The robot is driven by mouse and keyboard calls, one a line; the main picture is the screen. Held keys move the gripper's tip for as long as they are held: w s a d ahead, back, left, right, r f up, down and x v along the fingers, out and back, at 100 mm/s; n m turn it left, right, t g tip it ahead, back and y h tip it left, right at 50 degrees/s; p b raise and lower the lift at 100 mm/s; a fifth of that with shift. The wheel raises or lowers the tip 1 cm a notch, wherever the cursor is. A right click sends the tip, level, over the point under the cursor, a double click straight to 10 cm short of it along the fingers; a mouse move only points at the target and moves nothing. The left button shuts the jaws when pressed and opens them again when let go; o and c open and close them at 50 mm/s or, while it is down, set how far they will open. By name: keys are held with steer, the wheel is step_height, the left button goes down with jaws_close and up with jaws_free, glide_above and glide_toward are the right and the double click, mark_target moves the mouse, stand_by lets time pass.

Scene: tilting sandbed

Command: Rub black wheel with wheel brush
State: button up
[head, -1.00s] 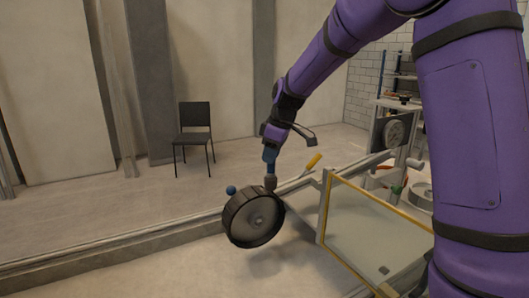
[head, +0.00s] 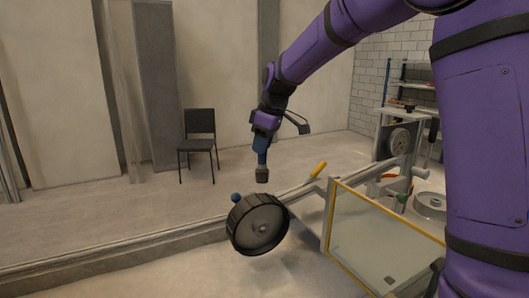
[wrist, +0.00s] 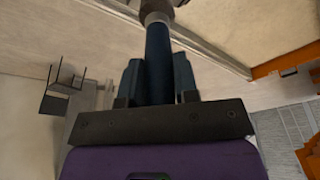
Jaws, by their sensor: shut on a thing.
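The black wheel (head: 257,224) stands in the middle of the head view, with a treaded rim, a grey face and a hub. My gripper (head: 261,138) is above it, shut on the wheel brush (head: 262,160). The brush has a blue handle and a grey head pointing down. In the head view the brush head is a little above the wheel's top rim, with a gap between them. In the wrist view the brush handle (wrist: 158,62) runs between my gripper's fingers (wrist: 157,82), and the brush head is cut off at the top edge.
A yellow-edged clear panel (head: 385,243) stands to the right of the wheel. A yellow handle (head: 319,170) and a small blue knob (head: 236,198) are close by. A low ledge (head: 120,247) runs behind. A black chair (head: 199,140) stands farther back on open floor.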

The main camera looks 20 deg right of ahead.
steer(key=shift+r, duration=1.35)
